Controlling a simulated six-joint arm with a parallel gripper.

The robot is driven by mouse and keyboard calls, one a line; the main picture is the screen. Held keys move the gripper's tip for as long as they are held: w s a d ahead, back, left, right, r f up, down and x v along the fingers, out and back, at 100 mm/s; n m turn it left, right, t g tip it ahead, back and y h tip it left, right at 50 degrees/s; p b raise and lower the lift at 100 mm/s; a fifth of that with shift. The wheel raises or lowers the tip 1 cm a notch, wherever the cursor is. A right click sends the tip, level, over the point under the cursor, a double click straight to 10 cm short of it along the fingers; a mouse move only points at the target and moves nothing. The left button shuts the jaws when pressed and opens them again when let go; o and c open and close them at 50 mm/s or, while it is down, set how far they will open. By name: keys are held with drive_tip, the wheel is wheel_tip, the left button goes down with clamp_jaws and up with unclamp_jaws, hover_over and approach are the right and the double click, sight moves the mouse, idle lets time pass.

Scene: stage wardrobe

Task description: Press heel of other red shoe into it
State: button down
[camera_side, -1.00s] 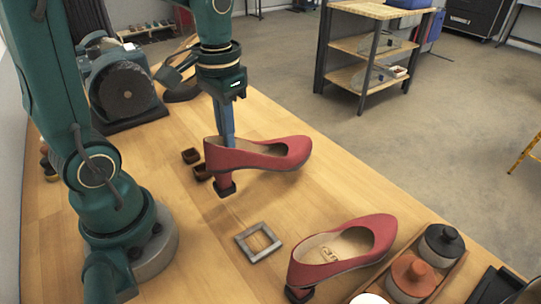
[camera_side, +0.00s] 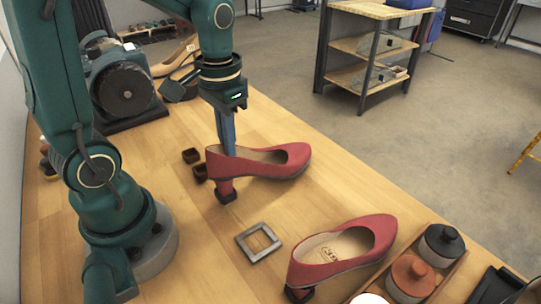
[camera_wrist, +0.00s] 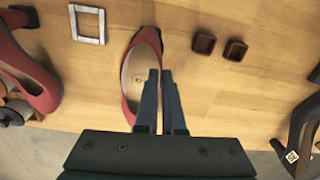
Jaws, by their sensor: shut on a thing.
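A red shoe (camera_side: 265,166) is at the middle of the bench in the side view, with a red heel (camera_side: 225,186) and dark tip under its back. It also shows in the wrist view (camera_wrist: 148,36), partly hidden by the fingers. The fingers also show in the wrist view (camera_wrist: 160,100). Whether the heel is fully seated cannot be told. A second red shoe (camera_side: 345,248) with its heel stands at the front right, apart from my gripper.
A grey square frame (camera_side: 244,254) lies between the shoes. Two small brown open blocks (camera_side: 190,156) sit left of the held shoe. A tray with lidded jars (camera_side: 441,243) stands at the right edge. A grinder (camera_side: 122,88) and a tan shoe (camera_side: 172,61) are behind.

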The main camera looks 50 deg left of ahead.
drive_tip(key=shift+f, duration=0.7)
drive_tip(key=c, duration=1)
unclamp_jaws()
drive_tip(key=shift+o, duration=0.2)
drive_tip(key=shift+r, duration=2.3)
drive_tip(key=d+r, duration=0.1)
drive_tip(key=r+t, duration=0.1)
drive_tip(key=shift+s+d+r+m, duration=0.3)
drive_tip(key=shift+s+d+m, duration=0.05)
drive_tip(key=shift+m, duration=0.05)
drive_tip(key=s+d+t, duration=0.4)
drive_tip(key=shift+s+r+t, duration=0.15)
drive_tip(key=shift+s+t, duration=0.1)
drive_tip(key=shift+t, duration=0.05)
